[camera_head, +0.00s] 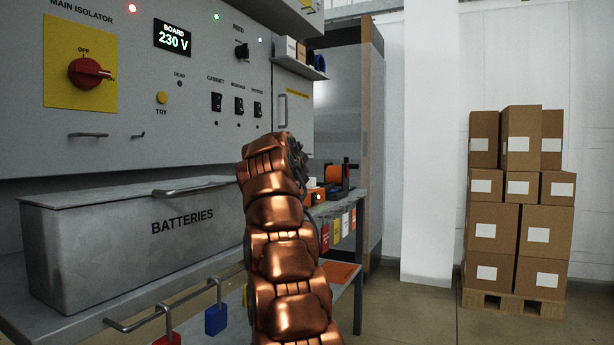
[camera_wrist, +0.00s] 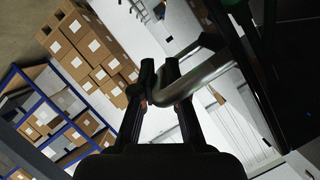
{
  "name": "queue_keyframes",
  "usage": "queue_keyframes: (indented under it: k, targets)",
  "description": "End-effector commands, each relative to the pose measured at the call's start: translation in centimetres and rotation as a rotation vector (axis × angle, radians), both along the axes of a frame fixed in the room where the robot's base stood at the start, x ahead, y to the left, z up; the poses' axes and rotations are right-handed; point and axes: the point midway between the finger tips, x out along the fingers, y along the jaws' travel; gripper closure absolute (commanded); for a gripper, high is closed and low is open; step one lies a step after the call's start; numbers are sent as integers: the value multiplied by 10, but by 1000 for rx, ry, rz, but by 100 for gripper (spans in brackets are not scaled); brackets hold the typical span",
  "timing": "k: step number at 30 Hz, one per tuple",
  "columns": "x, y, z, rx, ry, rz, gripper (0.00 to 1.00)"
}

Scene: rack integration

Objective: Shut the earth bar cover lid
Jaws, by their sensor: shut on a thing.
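In the wrist view, my gripper (camera_wrist: 159,84) is shut on a bent grey metal handle (camera_wrist: 205,73). The handle runs from between the fingertips up toward a dark panel (camera_wrist: 275,75) at the right. I cannot tell for sure whether this panel is the earth bar cover lid, or how far it stands open. In the head view, my copper-coloured arm reaches up in front of the cabinet, and my gripper is hidden behind it. No earth bar cover can be made out there.
A grey cabinet (camera_head: 200,108) with switches is at the left, above a battery box (camera_head: 140,238) on a bench. A shelf (camera_head: 300,68) juts out behind my arm. Stacked cartons (camera_head: 520,200) stand on a pallet at the right. The floor (camera_head: 415,315) between is clear.

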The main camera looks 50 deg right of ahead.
Motion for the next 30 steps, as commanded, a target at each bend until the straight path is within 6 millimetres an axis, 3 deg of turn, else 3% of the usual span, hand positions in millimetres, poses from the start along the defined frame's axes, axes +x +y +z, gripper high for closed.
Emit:
queue_keyframes:
  k: [2,3,10,21,30]
  targets:
    - [3,3,1,-1,-1,8,100]
    - [2,2,1,-2,-2,7,86]
    - [-2,-2,2,-2,-3,-2,63]
    - [-3,-2,2,-2,-2,-2,63]
    - [-11,14,9,-3,-4,0,63]
